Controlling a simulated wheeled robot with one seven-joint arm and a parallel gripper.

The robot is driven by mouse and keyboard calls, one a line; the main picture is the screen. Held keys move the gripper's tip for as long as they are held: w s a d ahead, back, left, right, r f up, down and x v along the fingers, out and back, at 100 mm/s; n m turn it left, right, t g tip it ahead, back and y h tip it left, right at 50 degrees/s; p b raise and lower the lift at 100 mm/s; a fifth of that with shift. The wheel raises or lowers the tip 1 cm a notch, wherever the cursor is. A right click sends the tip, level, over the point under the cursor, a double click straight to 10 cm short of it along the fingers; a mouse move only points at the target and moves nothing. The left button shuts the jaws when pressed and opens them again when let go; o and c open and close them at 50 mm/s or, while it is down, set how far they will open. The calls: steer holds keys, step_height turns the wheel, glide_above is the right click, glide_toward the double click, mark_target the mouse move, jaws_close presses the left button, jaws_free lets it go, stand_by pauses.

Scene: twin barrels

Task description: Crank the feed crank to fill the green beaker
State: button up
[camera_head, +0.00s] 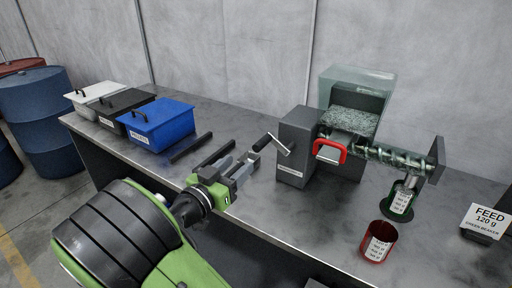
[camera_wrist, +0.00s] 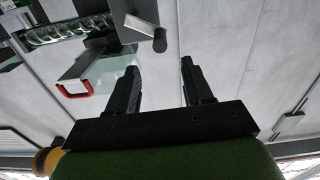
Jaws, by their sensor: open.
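The feed crank (camera_head: 268,141) sticks out from the left side of the grey feeder housing (camera_head: 293,165), with a black grip. My gripper (camera_head: 245,152) is open and empty, just left of the crank grip. In the wrist view my gripper (camera_wrist: 158,70) has its fingers apart, and the crank grip (camera_wrist: 160,41) appears between and beyond the fingertips; contact cannot be made out. The green beaker (camera_head: 398,208) stands under the spout at the auger's right end. Its fill level is not clear. A sign (camera_head: 488,219) reads FEED 120 g, green beaker.
A red beaker (camera_head: 380,242) stands in front of the green one. A clear hopper (camera_head: 362,82) with granules sits above a red handle (camera_head: 331,151) and the auger tube (camera_head: 395,156). Blue (camera_head: 158,124), black and white lidded bins stand at left. A dark bar lies near them.

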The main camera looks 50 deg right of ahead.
mark_target(261, 143)
steer(key=d, duration=0.8)
steer(key=w+d, duration=0.1)
steer(key=d, duration=0.3)
steer(key=shift+p, duration=0.4)
jaws_close()
